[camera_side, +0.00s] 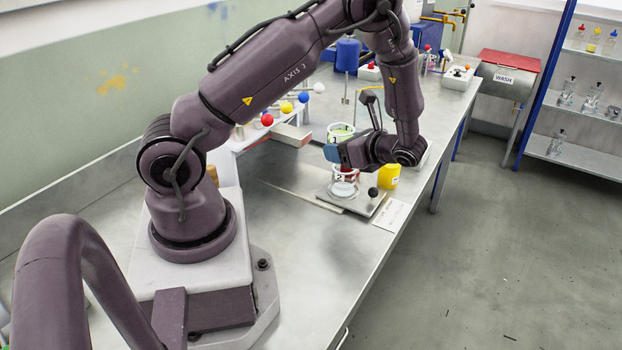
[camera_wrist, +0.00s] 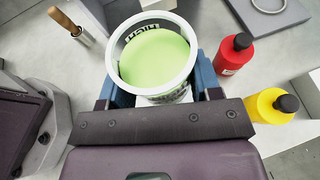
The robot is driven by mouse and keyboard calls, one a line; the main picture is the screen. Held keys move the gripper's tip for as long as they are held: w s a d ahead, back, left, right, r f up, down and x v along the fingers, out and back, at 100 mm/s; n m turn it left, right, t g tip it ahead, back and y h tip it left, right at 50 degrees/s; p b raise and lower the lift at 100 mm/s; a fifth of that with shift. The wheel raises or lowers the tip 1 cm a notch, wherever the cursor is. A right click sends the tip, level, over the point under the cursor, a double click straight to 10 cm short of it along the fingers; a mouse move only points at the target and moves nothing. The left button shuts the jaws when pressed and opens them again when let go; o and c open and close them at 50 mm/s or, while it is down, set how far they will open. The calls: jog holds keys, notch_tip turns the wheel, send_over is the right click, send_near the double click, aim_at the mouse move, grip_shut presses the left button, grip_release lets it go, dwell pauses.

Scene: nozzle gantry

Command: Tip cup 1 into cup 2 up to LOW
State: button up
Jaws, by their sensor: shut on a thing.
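My gripper (camera_side: 332,153) is shut on a white-rimmed cup (camera_side: 340,127). In the wrist view this cup (camera_wrist: 190,72) sits between the blue fingers (camera_wrist: 158,92), with bright green liquid inside and the word HIGH on its wall. Its number is not readable and I cannot tell its exact tilt. In the side view, a cup marked 2 (camera_side: 339,180) stands low, just under my gripper, which partly hides it. Its fill level cannot be made out.
A red bottle (camera_wrist: 234,52) and a yellow bottle (camera_wrist: 270,106) with black caps stand close to the right of the held cup. A grey plate (camera_side: 362,205) with a black knob (camera_side: 373,192) lies below. The bench towards its front is clear.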

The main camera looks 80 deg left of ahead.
jog(key=w+a+n+t+y, duration=0.1)
jog(key=w+a+t, duration=0.3)
jog(key=w, duration=0.2)
jog(key=shift+w+r+y, duration=0.25)
jog(key=shift+r+y, duration=0.05)
jog(key=shift+r, duration=0.05)
jog(key=shift+n, duration=0.3)
dwell(1.0)
jog(key=shift+w+a+n+t+y, duration=0.15)
jog(key=shift+w+n+t+y, duration=0.2)
jog(key=shift+n, duration=0.35)
jog(key=shift+c, duration=0.4)
dwell(0.4)
jog(key=shift+n+t+y, duration=0.25)
jog(key=shift+n, duration=0.15)
dwell(1.5)
jog(key=shift+f+n, duration=0.1)
jog(key=shift+n, duration=0.2)
dwell(0.9)
